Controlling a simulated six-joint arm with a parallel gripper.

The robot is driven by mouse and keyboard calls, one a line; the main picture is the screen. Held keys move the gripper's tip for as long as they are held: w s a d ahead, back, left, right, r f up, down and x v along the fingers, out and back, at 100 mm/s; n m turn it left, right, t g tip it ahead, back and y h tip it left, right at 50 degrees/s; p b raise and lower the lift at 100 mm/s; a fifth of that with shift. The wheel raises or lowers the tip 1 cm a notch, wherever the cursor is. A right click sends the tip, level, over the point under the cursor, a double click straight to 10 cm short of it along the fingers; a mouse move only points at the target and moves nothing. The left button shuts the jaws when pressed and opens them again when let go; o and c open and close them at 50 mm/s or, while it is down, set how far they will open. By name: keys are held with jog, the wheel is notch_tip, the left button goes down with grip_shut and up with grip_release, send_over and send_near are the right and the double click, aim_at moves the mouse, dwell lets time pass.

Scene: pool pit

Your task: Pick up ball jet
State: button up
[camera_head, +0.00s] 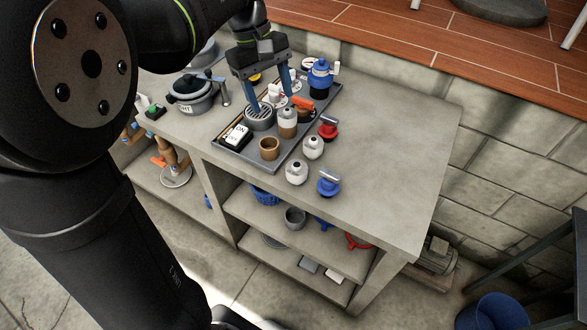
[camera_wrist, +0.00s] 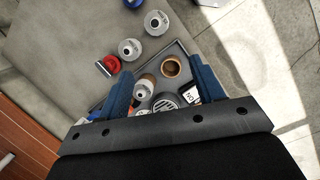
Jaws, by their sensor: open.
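Two white rounded fittings with dark holes, which look like ball jets, stand on the grey counter beside the tray: a farther one (camera_head: 313,147) and a nearer one (camera_head: 297,172). In the wrist view they are the fittings at the top (camera_wrist: 157,22) and below it (camera_wrist: 130,48). A similar white-topped piece with a brown body (camera_head: 288,124) stands on the tray, also in the wrist view (camera_wrist: 145,86). I cannot tell which one is meant. My gripper (camera_head: 270,98) points down above the tray, blue fingers apart and empty; in the wrist view the fingers (camera_wrist: 159,68) flank the white-and-brown piece.
The dark tray (camera_head: 222,141) also holds a round grate (camera_head: 259,119), an ON switch (camera_head: 238,135), a brown cup (camera_head: 269,148) and a blue pump-like part (camera_head: 320,75). Red (camera_head: 328,127) and blue (camera_head: 328,183) valves stand near the white fittings. The counter's right side (camera_head: 395,150) is clear.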

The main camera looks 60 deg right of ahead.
aim_at(297, 167)
jog(key=s+f+m+t, duration=0.3)
jog(key=s+m, duration=0.4)
jog(key=m, duration=0.4)
jog(key=f, duration=1.2)
jog(key=shift+w, duration=0.25)
jog(key=shift+a+f, duration=0.1)
jog(key=shift+f, duration=2.55)
jog(key=c, duration=0.7)
